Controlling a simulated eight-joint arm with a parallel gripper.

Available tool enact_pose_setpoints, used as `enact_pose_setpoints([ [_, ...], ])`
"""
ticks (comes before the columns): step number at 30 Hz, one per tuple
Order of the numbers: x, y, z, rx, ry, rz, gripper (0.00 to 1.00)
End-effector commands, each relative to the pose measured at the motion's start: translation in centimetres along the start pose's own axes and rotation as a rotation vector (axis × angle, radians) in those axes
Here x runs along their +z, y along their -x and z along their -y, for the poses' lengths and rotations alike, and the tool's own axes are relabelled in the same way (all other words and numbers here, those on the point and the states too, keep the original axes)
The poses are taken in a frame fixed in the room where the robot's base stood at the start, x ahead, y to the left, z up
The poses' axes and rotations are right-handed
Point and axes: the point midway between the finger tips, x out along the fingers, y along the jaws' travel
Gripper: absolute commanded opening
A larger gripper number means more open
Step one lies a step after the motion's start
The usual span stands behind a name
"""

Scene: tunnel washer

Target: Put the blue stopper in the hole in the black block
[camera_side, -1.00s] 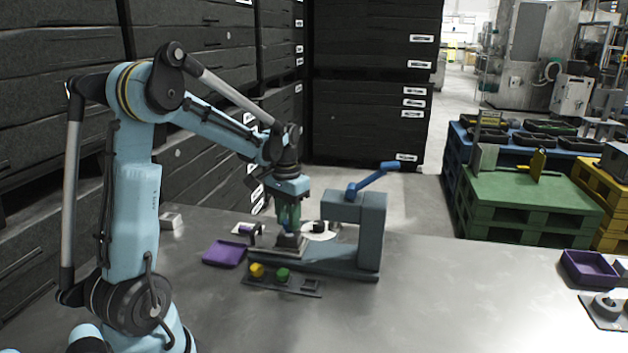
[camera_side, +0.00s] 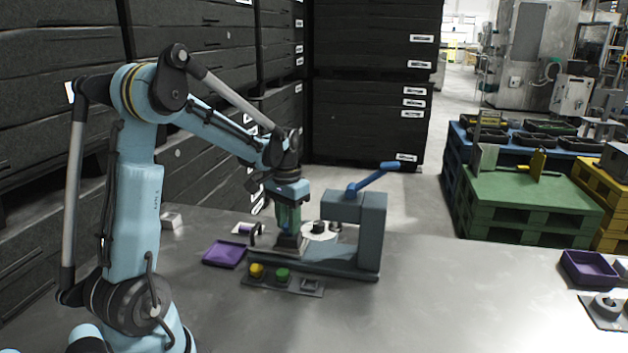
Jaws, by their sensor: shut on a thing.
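My gripper (camera_side: 288,228) points straight down and is shut on the blue stopper, which is mostly hidden between the fingers; only a trace of blue shows there. Directly under the fingertips is a dark block (camera_side: 291,243) with sloping sides, standing on the grey-blue base of a lever press. The hole in its top is hidden by the gripper. I cannot tell whether the stopper is touching the block or is partly in it.
In front is a dark rack (camera_side: 297,287) with a yellow stopper (camera_side: 256,270), a green stopper (camera_side: 282,275) and a square place at right. A purple tray (camera_side: 224,254) lies to the left. The press (camera_side: 371,232) with its blue lever stands close at right.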

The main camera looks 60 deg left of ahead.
Motion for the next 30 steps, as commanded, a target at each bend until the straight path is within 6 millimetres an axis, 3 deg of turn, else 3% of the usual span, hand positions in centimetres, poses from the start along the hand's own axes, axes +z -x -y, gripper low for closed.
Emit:
enact_pose_setpoints([
  [5,-0.01,0.01,0.00,0.000,0.000,0.000,0.02],
  [6,-0.01,0.01,0.00,0.000,0.000,0.000,0.36],
  [11,-0.01,0.01,0.00,0.000,0.000,0.000,0.60],
  [17,-0.01,0.01,0.00,0.000,0.000,0.000,0.60],
  [21,-0.01,0.01,0.00,0.000,0.000,0.000,0.81],
  [30,-0.01,0.10,0.00,0.000,0.000,0.000,0.81],
])
